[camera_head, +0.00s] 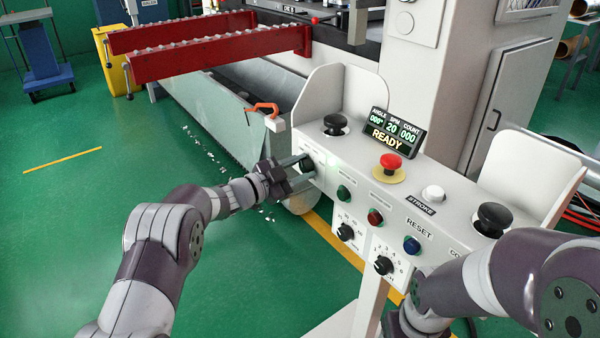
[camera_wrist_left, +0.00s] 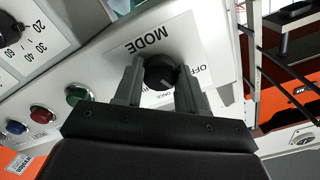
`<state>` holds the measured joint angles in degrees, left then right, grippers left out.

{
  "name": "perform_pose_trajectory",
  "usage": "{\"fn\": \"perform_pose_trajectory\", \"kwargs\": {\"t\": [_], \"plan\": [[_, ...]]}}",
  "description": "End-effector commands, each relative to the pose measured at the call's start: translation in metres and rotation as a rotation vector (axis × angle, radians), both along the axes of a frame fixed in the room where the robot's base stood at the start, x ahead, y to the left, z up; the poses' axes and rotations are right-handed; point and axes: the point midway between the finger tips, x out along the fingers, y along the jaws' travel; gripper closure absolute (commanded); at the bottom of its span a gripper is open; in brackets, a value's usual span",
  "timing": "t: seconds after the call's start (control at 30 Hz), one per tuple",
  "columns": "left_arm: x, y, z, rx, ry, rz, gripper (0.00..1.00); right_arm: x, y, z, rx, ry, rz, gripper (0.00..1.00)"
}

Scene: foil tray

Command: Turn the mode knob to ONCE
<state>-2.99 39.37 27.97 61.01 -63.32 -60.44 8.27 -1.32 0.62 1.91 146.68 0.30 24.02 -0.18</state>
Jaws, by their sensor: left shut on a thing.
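The black mode knob (camera_wrist_left: 160,72) shows in the left wrist view on a pale panel, below the upside-down word MODE. OFF is printed to its right and a small label that looks like ONCE lies just below it. Where the knob points is too small to tell. My left gripper (camera_wrist_left: 160,88) has one finger on each side of the knob and is shut on it. In the head view my left gripper (camera_head: 305,166) is at the left end of the control panel and largely hides the knob. My right arm is at the lower right; its fingers do not show.
The control panel (camera_head: 400,195) carries a red emergency button (camera_head: 390,162), green (camera_head: 344,192), red (camera_head: 375,216) and blue (camera_head: 411,244) buttons, two lower knobs (camera_head: 346,232) and black palm buttons (camera_head: 491,219). The display (camera_head: 390,132) reads READY. Green floor (camera_head: 75,215) is open at the left.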

Motion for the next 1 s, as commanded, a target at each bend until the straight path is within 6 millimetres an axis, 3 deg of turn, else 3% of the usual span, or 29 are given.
{"fn": "perform_pose_trajectory", "kwargs": {"t": [0.6, 1.0], "plan": [[0.0, 0.0, -0.004, 0.32, -0.438, 0.0, 0.91, 0.0, 0.0, -0.04, 0.0, 0.0, 0.0, 0.35], [0.0, 0.0, -0.002, 0.43, -0.59, -0.001, 0.91, 0.0, 0.0, -0.054, 0.0, 0.0, 0.0, 0.35]]}}
